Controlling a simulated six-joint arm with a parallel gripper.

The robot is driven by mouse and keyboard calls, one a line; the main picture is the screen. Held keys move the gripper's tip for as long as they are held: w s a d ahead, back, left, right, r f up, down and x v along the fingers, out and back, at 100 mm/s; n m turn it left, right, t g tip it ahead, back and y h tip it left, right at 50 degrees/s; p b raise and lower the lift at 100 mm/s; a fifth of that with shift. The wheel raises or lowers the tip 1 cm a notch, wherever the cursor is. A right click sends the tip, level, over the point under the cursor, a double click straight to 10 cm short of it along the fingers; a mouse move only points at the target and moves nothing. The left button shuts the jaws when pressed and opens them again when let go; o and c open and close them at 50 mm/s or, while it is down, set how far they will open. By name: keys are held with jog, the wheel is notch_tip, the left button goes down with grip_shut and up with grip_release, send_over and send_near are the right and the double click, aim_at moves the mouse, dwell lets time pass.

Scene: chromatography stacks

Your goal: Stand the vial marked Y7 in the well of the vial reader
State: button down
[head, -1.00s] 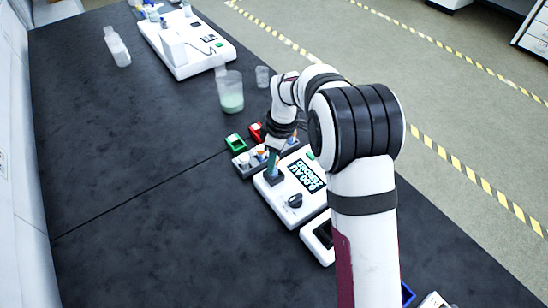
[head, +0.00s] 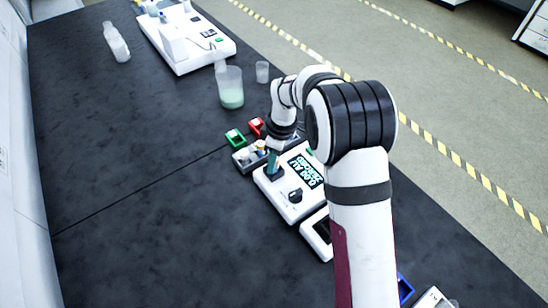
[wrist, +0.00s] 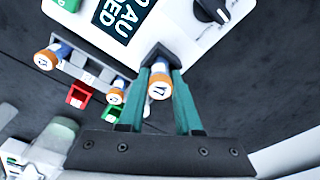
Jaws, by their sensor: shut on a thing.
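The vial reader (head: 284,200) is a white box with a lit screen and a black knob. Its well is a dark block (wrist: 160,53) at one end. The vial (wrist: 158,87) in my gripper has an orange cap; its white top reads like Y7. My gripper's teal fingers (wrist: 160,98) are shut on this vial from both sides. The vial lines up with the well in the wrist view; how deep it sits is hidden. In the head view my gripper (head: 273,157) is at the well, and the vial is too small to tell.
A grey rack (wrist: 84,68) beside the reader holds other orange-capped vials (wrist: 47,57). A red box (head: 256,126) and a green box (head: 235,138) stand behind it. A beaker (head: 231,90) with pale green liquid stands farther back.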

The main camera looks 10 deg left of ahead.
jog(key=c, duration=0.5)
grip_release()
jog(key=shift+r, duration=4)
